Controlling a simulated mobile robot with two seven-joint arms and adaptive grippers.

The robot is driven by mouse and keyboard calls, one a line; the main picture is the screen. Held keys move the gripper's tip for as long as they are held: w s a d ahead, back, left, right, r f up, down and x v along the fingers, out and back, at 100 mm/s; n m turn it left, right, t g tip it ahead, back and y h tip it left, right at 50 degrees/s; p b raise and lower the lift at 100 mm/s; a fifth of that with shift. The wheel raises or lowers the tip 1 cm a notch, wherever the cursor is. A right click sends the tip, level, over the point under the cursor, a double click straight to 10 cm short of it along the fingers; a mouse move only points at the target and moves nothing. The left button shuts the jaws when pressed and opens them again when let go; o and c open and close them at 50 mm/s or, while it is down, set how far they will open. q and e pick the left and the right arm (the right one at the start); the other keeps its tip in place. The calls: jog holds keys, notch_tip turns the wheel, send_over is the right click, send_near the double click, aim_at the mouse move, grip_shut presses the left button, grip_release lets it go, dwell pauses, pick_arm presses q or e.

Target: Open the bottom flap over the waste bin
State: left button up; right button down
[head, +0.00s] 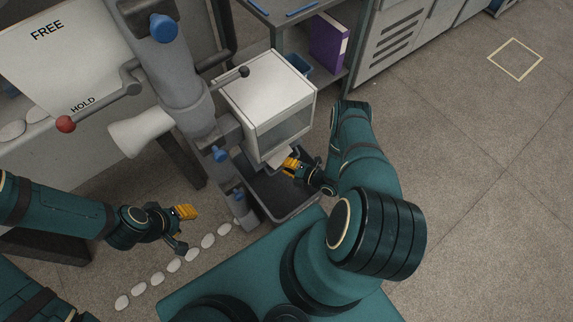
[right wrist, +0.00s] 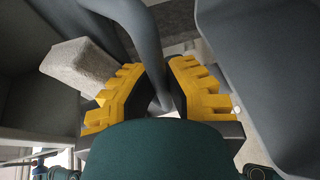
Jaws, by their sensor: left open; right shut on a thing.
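A white box (head: 268,92) with a clear front stands above the open dark grey waste bin (head: 303,207). A small pale piece (head: 277,159) shows under the box beside my right gripper; I cannot tell if it is the flap. My right gripper (head: 290,166) is just under the box and over the bin. In the right wrist view its yellow fingers (right wrist: 160,98) are shut on a curved grey bar (right wrist: 147,45). My left gripper (head: 186,229) is open and empty, left of the bin above the floor.
The grey machine column (head: 185,85) with blue knobs stands left of the box. A lever with a red ball (head: 65,124) and a FREE/HOLD board (head: 60,60) are at the left. A shelf with a purple binder (head: 328,42) is behind. Floor at the right is clear.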

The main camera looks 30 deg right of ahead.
jog(key=w+f+t, duration=0.1)
jog(key=w+f, duration=0.3)
jog(key=f, duration=0.1)
jog(key=shift+w+a+f+n+y+b, duration=0.2)
jog(key=shift+w+a+n+y+b, duration=0.1)
jog(key=shift+a, duration=0.05)
dwell(0.6)
jog(key=c, duration=1.1)
grip_release()
jog(key=shift+c, duration=0.2)
jog(key=shift+o, duration=0.7)
jog(key=shift+w+r, duration=0.1)
jog(key=shift+w, duration=0.05)
jog(key=shift+d, duration=0.1)
jog(key=shift+d+r, duration=0.1)
jog(key=v, duration=0.7)
jog(key=shift+s, duration=0.45)
